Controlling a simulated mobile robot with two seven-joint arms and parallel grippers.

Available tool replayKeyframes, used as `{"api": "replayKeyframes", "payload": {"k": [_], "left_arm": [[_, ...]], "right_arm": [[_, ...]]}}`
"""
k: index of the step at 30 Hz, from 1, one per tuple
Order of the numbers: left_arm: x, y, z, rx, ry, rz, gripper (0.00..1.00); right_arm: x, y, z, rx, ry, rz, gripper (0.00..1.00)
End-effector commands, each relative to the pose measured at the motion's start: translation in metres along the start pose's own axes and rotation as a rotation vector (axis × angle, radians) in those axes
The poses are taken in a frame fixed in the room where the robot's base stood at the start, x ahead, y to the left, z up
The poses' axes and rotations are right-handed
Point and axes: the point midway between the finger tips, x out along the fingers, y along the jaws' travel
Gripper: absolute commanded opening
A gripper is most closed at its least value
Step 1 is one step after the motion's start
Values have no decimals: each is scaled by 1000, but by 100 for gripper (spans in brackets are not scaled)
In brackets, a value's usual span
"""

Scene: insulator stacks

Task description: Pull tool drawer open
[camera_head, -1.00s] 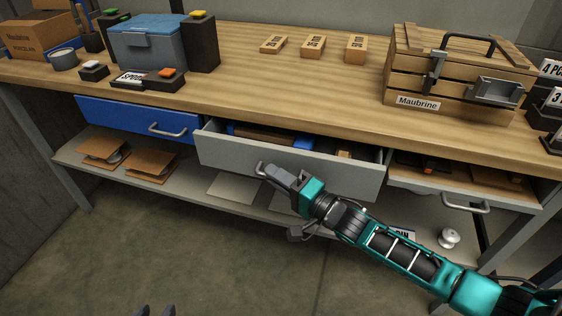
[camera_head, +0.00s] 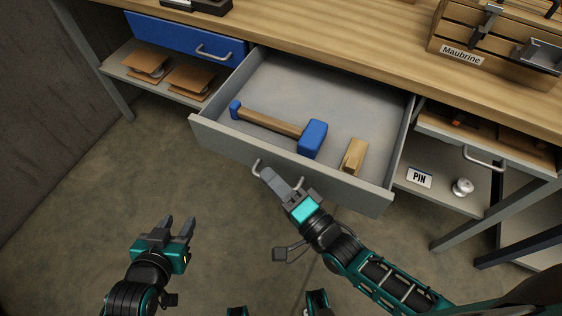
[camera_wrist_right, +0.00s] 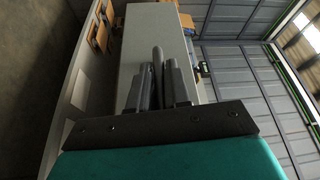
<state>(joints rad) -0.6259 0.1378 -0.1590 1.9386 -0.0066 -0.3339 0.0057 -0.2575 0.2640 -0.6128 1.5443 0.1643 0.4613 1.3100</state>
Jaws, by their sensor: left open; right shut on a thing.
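The grey tool drawer (camera_head: 232,147) is pulled well out from under the bench in the head view. Inside it lie a mallet (camera_head: 268,122) with a blue head and wooden handle, and a small wooden block (camera_head: 353,156). My right gripper (camera_head: 266,176) is shut on the drawer handle (camera_head: 257,167) at the drawer front; the handle is partly hidden by the fingers. In the right wrist view the fingers (camera_wrist_right: 157,85) are close together against the grey drawer front (camera_wrist_right: 152,30). My left gripper (camera_head: 178,226) is open and empty, low over the floor, left of the right gripper.
A blue drawer (camera_head: 190,38) is shut at the left. A second grey drawer (camera_head: 487,148) is at the right. A lower shelf holds brown pads (camera_head: 188,82), a PIN label (camera_head: 419,177) and a white spool (camera_head: 462,187). The wooden crate (camera_head: 500,45) stands on the bench (camera_head: 370,45).

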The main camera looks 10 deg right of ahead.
Motion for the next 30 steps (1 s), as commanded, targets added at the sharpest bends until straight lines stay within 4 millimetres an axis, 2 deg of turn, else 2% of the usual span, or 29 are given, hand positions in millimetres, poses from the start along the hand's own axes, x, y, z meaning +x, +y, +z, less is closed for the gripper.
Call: {"api": "replayKeyframes", "payload": {"k": [14, 15, 21, 30], "left_arm": [[-1, 2, -2, 5, 0, 5, 43], [-1, 2, -2, 5, -1, 6, 43], [-1, 2, -2, 5, -1, 6, 43], [-2, 1, -2, 5, -1, 5, 43]], "right_arm": [[-3, -1, 6, 0, 0, 0, 0], [-3, -1, 6, 0, 0, 1, 19], [-2, -1, 6, 0, 0, 1, 38], [-6, -1, 5, 0, -1, 1, 38]]}}
